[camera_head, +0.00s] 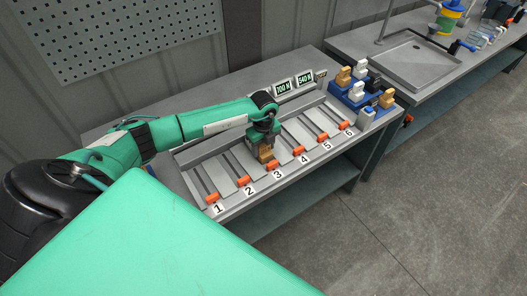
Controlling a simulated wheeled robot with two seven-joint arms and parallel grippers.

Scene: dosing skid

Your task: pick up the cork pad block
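A tan-brown block (265,153), which looks like the cork pad block, is at the skid's slots, near the number 3 label. My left gripper (262,147) points down right over it, with its fingers at the block. The gripper hides the block's upper part, and I cannot tell whether the fingers are closed on it or whether it is lifted. My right gripper is not in view.
The grey skid (205,156) has several numbered slots with orange stops (244,181). A blue rack (352,99) at its right end holds tan, white and dark blocks. Two green displays (283,87) stand behind. A second bench with a sink tray (415,62) is at right.

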